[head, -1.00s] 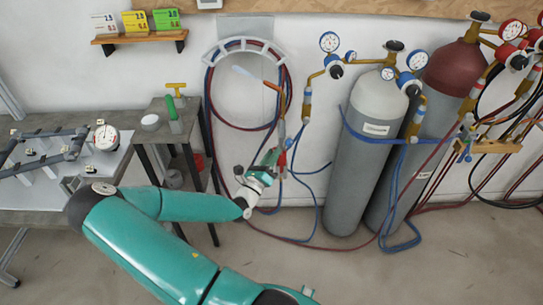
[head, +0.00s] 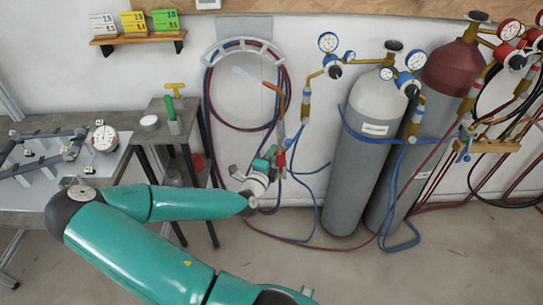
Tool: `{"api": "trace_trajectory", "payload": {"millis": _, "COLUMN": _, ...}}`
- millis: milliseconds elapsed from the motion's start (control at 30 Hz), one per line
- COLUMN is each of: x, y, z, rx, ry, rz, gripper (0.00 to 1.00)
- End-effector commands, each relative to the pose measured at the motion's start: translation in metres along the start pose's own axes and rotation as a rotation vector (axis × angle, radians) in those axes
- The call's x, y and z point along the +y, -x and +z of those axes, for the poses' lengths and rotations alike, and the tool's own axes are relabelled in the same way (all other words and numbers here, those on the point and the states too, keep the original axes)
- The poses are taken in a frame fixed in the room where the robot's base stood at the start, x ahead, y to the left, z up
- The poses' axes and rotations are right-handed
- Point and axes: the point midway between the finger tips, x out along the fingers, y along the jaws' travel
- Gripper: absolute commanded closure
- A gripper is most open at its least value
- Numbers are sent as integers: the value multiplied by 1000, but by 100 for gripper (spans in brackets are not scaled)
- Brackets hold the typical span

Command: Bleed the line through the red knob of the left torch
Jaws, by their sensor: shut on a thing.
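The left torch (head: 280,131), with a copper-coloured tip, hangs upright in front of the hose loop on the wall. Its red knob (head: 281,159) is low on the handle, partly covered by my gripper. My gripper (head: 275,157) comes from the lower left, is at the knob, and is shut on it. The fingertips are small and partly hidden by the gripper body. Red and blue hoses (head: 294,187) run down from the torch to the floor. A second torch (head: 464,145) appears to hang at the right, by the wooden holder.
Grey (head: 365,155) and dark red-topped (head: 450,68) gas cylinders with gauges stand right of the torch. A bench (head: 60,185) with a frame jig is at far left. Hoses lie across the floor.

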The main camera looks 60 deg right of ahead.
Motion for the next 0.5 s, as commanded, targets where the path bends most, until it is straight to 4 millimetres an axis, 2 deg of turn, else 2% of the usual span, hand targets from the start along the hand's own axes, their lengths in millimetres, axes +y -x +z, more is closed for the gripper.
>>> {"api": "trace_trajectory", "payload": {"millis": 200, "x": -1, "y": 0, "z": 0, "rx": 0, "ry": 131, "rz": 56, "gripper": 99}}
{"api": "trace_trajectory", "payload": {"millis": 500, "x": -1, "y": 0, "z": 0, "rx": -2, "ry": 224, "rz": 94, "gripper": 99}}
